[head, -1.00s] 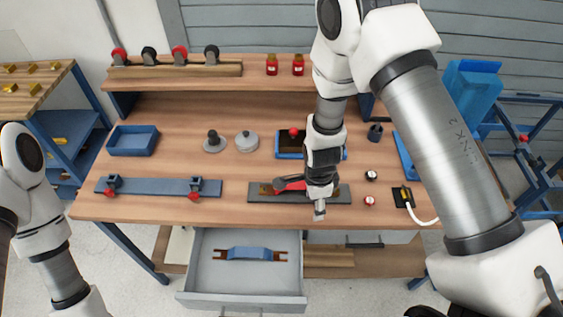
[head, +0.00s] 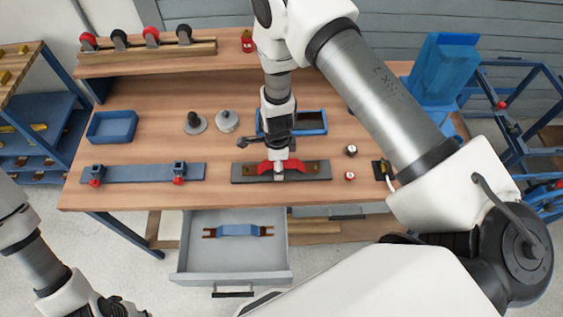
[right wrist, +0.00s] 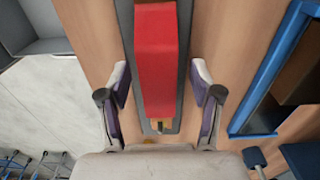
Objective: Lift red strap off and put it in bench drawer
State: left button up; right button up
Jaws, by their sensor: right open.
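The red strap (head: 297,164) lies on a dark grey plate (head: 322,171) near the bench's front edge. My right gripper (head: 280,168) is over the middle of the strap. In the right wrist view, my right gripper (right wrist: 161,88) is open, with one finger on each side of the red strap (right wrist: 156,60) and gaps between. The bench drawer (head: 195,262) is pulled out below the bench. A blue strap (head: 238,230) with brown ends lies in it. My left gripper (head: 105,304) is low at the left, cut by the frame edge; its jaws are unclear.
A blue-grey plate with red-knobbed clamps (head: 140,174) lies left on the bench. Behind are a blue tray (head: 112,126), two grey round pieces and a dark blue-rimmed tray (head: 312,123). A blue container (head: 440,75) stands at right. The drawer has free room around the blue strap.

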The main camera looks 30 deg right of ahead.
jog(key=shift+s+a, duration=0.1)
jog(key=shift+a, duration=0.05)
grip_shut()
jog(key=shift+r, duration=0.1)
